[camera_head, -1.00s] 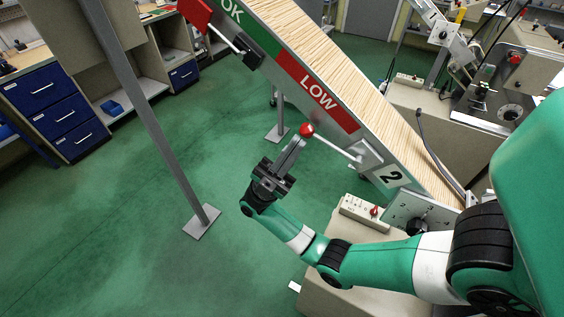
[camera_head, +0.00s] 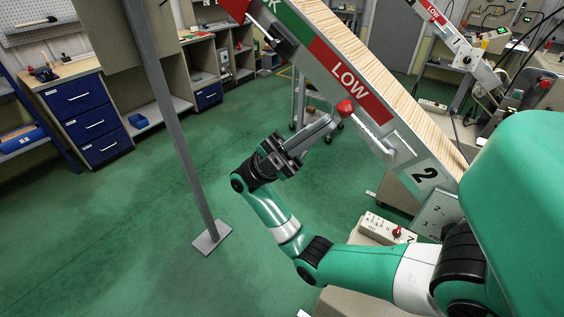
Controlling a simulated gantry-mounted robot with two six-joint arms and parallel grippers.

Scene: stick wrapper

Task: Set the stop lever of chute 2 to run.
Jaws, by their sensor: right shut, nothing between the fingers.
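The stop lever is a silver rod with a red ball knob (camera_head: 345,107). It points up and left from its mount below the red LOW label (camera_head: 350,85). My right gripper (camera_head: 335,121) is shut and empty, with its fingertips at the lower left of the knob. I cannot tell whether they touch it. My left gripper is out of view.
A control box with a red switch (camera_head: 397,232) sits below the chute, near my right forearm. A grey post (camera_head: 178,130) stands at the left. Another chute marked 1 (camera_head: 457,42) is at the upper right. Green floor left of my arm is open.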

